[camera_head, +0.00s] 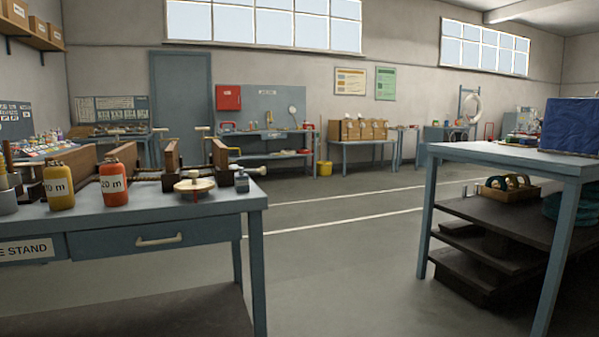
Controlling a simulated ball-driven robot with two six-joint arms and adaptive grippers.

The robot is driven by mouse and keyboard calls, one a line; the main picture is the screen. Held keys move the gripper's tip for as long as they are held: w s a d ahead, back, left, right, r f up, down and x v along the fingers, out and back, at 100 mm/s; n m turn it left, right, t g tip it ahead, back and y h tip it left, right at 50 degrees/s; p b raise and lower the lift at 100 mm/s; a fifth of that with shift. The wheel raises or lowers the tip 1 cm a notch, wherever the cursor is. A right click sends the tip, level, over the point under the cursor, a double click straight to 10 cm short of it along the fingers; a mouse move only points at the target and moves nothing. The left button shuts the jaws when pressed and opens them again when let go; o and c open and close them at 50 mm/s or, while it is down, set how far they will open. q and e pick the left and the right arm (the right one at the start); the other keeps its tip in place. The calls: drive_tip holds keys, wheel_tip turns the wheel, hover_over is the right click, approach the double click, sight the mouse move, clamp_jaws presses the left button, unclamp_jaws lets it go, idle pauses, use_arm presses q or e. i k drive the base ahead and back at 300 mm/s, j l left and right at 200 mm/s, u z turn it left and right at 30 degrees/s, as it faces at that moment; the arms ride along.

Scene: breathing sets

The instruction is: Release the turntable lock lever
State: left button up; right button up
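A small round cream disc with a darker hub (194,185) lies on the blue-grey table at the left, near its right end. It looks like a turntable, but I cannot tell for sure. No lock lever can be made out clearly at this size. A pale handle (249,171) sticks out to the right behind a small grey block (241,183); I cannot tell whether it is a lever. Neither of my grippers is in view.
The left table (160,216) also bears a yellow bottle (59,187), an orange bottle (113,184) and wooden boards (172,156). Another table (500,154) with a blue box (571,127) stands at the right. Open floor (340,262) lies between the tables.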

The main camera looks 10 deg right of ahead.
sight(263, 170)
drive_tip(key=i+l, duration=0.45)
drive_tip(key=i, duration=0.2)
drive_tip(key=i+l, duration=0.45)
drive_tip(key=i, duration=0.15)
